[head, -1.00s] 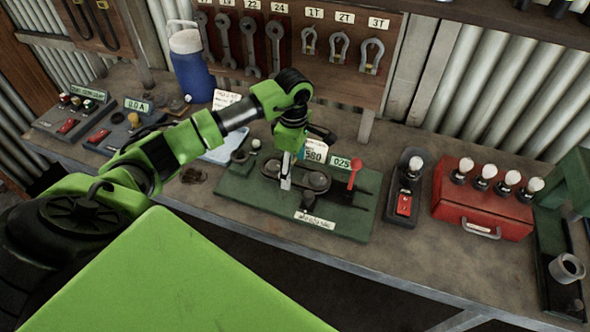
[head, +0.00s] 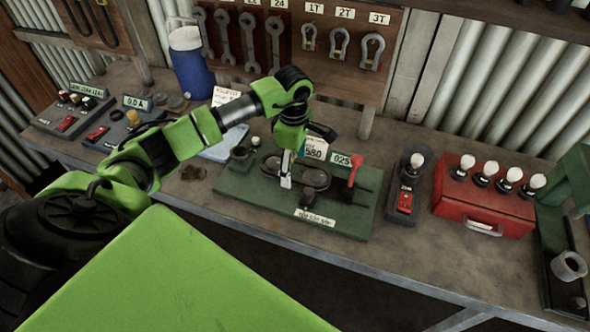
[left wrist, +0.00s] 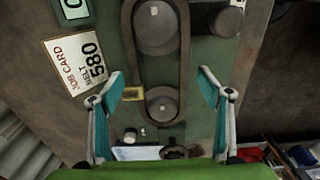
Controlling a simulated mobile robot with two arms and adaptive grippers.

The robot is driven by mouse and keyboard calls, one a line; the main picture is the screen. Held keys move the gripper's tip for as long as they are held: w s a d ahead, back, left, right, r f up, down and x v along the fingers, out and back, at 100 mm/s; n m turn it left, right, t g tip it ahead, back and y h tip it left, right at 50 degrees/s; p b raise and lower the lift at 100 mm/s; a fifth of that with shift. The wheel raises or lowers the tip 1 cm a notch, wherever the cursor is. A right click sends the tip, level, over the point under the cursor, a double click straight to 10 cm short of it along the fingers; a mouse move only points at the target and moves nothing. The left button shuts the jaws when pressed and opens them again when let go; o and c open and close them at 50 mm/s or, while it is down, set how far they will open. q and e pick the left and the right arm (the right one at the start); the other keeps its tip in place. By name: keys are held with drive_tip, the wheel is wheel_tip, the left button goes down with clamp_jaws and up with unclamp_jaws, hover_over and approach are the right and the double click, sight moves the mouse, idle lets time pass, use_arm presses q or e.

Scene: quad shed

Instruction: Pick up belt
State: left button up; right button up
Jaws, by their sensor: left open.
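A dark belt (left wrist: 186,50) runs as a loop around two grey pulleys on a green baseplate (head: 345,222). In the head view the belt (head: 326,170) is partly hidden by my gripper. My left gripper (head: 286,183) points down over the left part of the baseplate. In the left wrist view my left gripper (left wrist: 161,74) is open, with one finger on each side of the loop near the smaller pulley (left wrist: 162,103). Nothing is between the fingers that they touch. A job card (left wrist: 77,62) beside the baseplate reads "BELT 580". My right gripper is not in view.
A red lever (head: 356,165) stands on the baseplate. A switch box (head: 406,185) and a red box with several bulbs (head: 484,200) are to the right. A blue jug (head: 190,65) stands behind left. Dark loops (head: 88,22) hang on the wall board.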

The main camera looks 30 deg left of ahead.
use_arm(q)
drive_tip(key=c, duration=1.2)
drive_tip(key=shift+r+p, duration=0.3)
drive_tip(key=shift+p, duration=0.15)
drive_tip(key=shift+b, duration=0.35)
wheel_tip(320, 180, up, 3)
drive_tip(key=b, duration=0.2)
drive_tip(key=shift+f+b, duration=0.1)
drive_tip(key=shift+b, duration=0.2)
drive_tip(key=s+d+r+b, duration=0.1)
drive_tip(key=s+r+b, duration=0.3)
drive_tip(key=s+r, duration=0.6)
drive_tip(key=s, duration=0.4)
drive_tip(key=shift+d, duration=0.4)
